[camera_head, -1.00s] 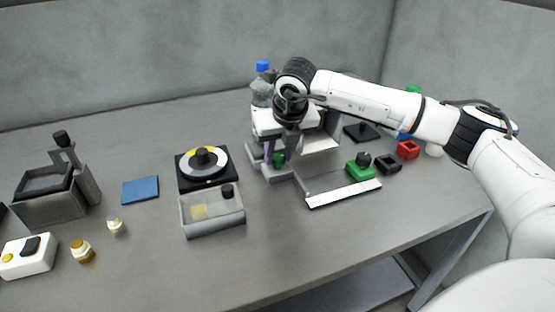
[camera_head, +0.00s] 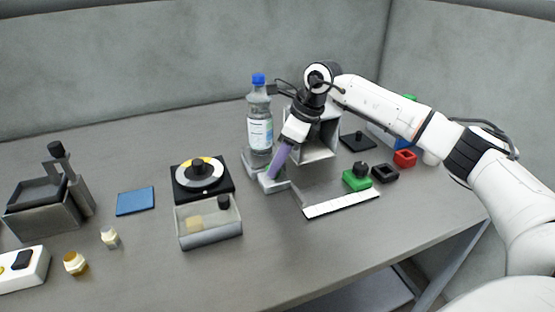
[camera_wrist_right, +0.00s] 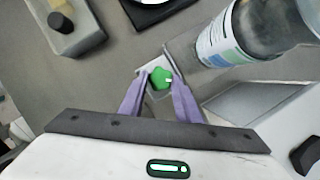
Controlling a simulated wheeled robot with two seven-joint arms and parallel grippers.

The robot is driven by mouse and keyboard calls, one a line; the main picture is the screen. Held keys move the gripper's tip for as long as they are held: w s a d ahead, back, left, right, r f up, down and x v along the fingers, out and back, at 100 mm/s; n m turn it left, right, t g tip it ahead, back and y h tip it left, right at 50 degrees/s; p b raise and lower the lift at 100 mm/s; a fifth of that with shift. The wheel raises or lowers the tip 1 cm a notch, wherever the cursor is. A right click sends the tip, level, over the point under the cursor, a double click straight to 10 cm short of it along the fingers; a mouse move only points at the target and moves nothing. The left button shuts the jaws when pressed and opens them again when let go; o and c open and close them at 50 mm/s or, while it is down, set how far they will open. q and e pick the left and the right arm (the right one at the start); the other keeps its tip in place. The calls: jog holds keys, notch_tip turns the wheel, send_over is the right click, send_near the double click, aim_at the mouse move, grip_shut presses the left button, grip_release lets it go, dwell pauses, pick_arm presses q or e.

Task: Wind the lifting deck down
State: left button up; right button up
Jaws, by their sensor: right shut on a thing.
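The lifting deck is a small grey unit (camera_head: 276,186) near the middle of the table. A clear bottle with a blue cap (camera_head: 260,132) stands upright at it, and also shows in the right wrist view (camera_wrist_right: 240,40). A green knob (camera_wrist_right: 160,76) sits on the unit's light grey block (camera_wrist_right: 151,66). My right gripper (camera_head: 274,170) reaches down to it, tilted, with purple fingers. In the right wrist view the fingertips (camera_wrist_right: 157,80) are shut on the green knob. In the head view the fingers hide the knob. My left gripper is out of view.
A grey open-fronted housing (camera_head: 318,140) stands just behind right of the gripper. A white strip (camera_head: 340,205) and a green block (camera_head: 357,180) lie to the right. A turntable (camera_head: 203,180) and a clear-walled bin (camera_head: 209,226) are left. The front middle table is clear.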

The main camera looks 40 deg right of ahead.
jog(key=n, duration=0.1)
jog(key=n+g, duration=0.1)
jog(key=n, duration=0.1)
jog(key=n+y+p, duration=0.1)
jog(key=shift+w+d+r, duration=0.1)
jog(key=shift+w, duration=0.15)
jog(key=shift+w+d+n+g+y, duration=0.1)
jog(key=shift+n+g+y, duration=0.4)
jog(key=shift+n, duration=1.2)
jog(key=shift+g+h, duration=0.3)
jog(key=o, duration=1.1)
jog(key=shift+c, duration=0.2)
jog(key=w+v, duration=0.1)
jog(key=v, duration=0.9)
jog(key=shift+s, duration=0.5)
jog(key=shift+d, duration=0.1)
